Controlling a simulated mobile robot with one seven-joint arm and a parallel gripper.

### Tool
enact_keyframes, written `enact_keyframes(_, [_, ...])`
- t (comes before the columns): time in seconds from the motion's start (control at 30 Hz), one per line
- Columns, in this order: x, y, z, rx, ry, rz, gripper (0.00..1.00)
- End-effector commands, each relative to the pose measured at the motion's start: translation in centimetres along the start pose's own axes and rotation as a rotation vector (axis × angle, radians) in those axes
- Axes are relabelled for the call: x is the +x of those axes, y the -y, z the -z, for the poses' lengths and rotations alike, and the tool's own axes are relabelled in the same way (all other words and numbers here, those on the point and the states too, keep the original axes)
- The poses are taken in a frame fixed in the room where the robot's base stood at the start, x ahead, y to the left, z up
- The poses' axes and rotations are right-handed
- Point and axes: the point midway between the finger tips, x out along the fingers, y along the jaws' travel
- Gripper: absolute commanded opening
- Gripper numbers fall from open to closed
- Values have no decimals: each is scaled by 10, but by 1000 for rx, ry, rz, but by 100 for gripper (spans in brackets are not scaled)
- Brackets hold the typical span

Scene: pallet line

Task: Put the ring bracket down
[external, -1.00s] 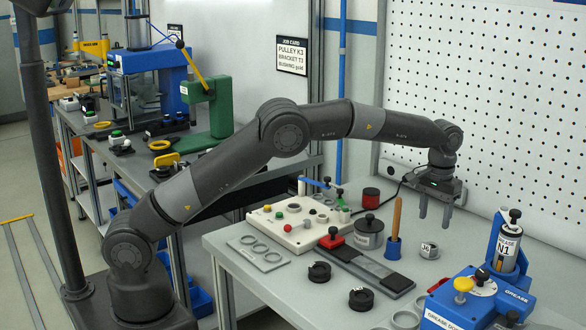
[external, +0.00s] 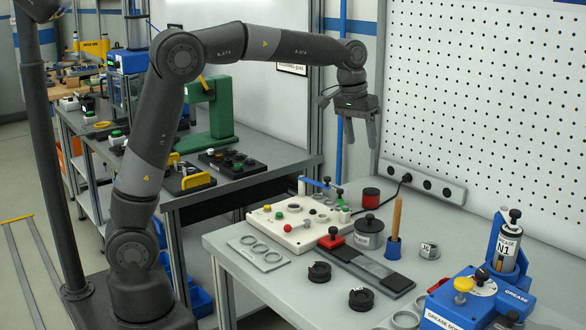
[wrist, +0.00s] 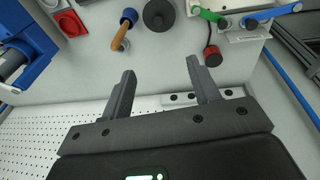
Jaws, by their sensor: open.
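My gripper (external: 361,143) is open and empty, raised above the back of the grey table. In the wrist view its two fingers (wrist: 160,70) are apart with nothing between them. I cannot tell for sure which part is the ring bracket. Two black ring-shaped parts, one (external: 319,271) farther left and one (external: 361,299) nearer the front, lie on the table. A small grey ring-like piece with a white label (external: 428,250) stands farther right. All are apart from my gripper.
A wooden handle in a blue cup (external: 394,240), a lidded pot (external: 369,234) and a red-topped tin (external: 370,197) stand mid-table. A cream fixture (external: 290,230) is at left. The blue grease station (external: 470,300) fills the right front. A power strip (external: 425,182) runs along the back.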

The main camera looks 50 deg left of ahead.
Motion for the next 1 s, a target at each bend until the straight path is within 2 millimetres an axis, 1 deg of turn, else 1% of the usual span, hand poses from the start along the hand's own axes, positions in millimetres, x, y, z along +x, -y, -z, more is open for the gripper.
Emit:
enact_keyframes(0.03, [-13,14,-14,-3,-19,-5,56])
enact_keyframes(0.17, [-35,44,-50,1,-60,-12,56])
enact_keyframes(0.2, [-40,53,-62,1,-75,-13,56])
enact_keyframes(0.27, [-47,65,-81,5,-94,-13,56])
enact_keyframes(0.3, [-51,73,-93,6,-108,-13,56])
enact_keyframes(0.43, [-58,97,-136,15,-151,-6,56])
enact_keyframes(0.63, [-57,127,-205,31,-221,15,56])
enact_keyframes(0.8, [-43,148,-260,45,-276,45,56])
enact_keyframes(0.9, [-33,156,-285,54,-302,62,56])
enact_keyframes(1.0, [-24,162,-302,58,-318,75,56])
